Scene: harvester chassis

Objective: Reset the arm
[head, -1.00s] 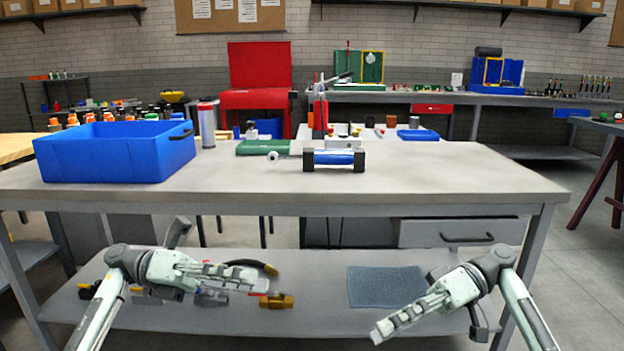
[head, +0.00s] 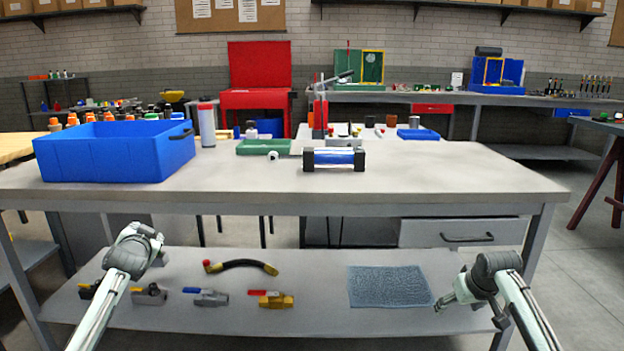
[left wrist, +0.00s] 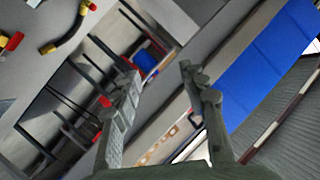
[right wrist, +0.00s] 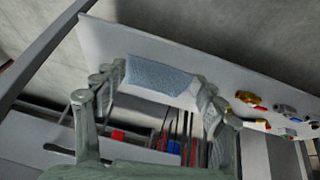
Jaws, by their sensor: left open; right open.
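My left arm comes in at the lower left of the head view, and its gripper end (head: 150,240) is folded away at a steep angle. In the left wrist view the left gripper (left wrist: 160,75) has two fingers spread apart with nothing between them. My right gripper (head: 447,300) is at the lower right of the head view, just right of the grey-blue mat (head: 388,286). In the right wrist view the right gripper (right wrist: 145,90) is open and empty, with the mat (right wrist: 158,76) seen beyond its fingers.
A workbench (head: 450,175) stands ahead, carrying a blue bin (head: 115,155) and a blue cylinder with black ends (head: 334,158). Its lower shelf (head: 310,318) holds several valves, including a yellow one (head: 275,301), and a curved black hose (head: 240,264). The bench's front edge lies above both grippers.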

